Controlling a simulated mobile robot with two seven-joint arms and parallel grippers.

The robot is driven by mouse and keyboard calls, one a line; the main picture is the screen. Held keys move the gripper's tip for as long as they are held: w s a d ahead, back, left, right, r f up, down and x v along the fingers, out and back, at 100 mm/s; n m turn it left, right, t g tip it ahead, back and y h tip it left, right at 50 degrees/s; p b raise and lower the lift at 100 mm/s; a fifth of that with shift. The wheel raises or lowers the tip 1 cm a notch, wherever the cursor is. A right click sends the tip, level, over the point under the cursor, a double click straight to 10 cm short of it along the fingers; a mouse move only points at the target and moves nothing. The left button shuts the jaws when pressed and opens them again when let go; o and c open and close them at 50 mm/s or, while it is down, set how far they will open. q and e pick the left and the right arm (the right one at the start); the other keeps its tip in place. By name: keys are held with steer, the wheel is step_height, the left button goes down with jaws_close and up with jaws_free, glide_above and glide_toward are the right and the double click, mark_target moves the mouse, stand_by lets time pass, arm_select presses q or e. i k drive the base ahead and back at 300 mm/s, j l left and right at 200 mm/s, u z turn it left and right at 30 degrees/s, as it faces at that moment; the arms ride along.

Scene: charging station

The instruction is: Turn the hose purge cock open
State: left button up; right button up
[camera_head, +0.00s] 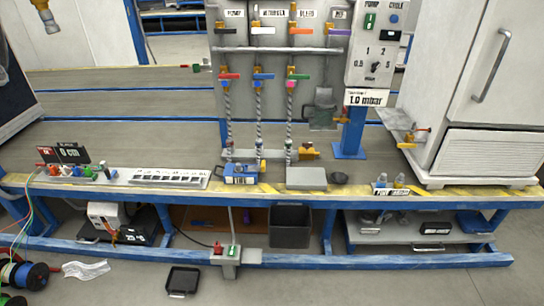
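Three braided hoses hang from a grey manifold panel (283,90). Their brass cocks carry a red lever (229,76), a blue lever (264,76) and a green lever (299,76), all lying roughly level. Another brass fitting (308,150) sits low beside the right hose.
A blue-framed bench (270,203) runs across the front, bearing a switch strip (155,179), a blue box (241,174) and a grey block (306,178). The white cabinet (490,90) stands right. Cable reels (25,275) and a black tray (183,281) lie on the floor.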

mark_target(307, 145)
steer(key=u, duration=0.65)
steer(key=i+l+u, duration=0.1)
steer(key=l+u, duration=0.15)
steer(key=i+l+u, duration=0.2)
steer(key=l+u, duration=0.25)
steer(key=l, duration=0.15)
steer(key=l+u, duration=0.2)
steer(key=l, duration=0.7)
steer(key=i, duration=0.05)
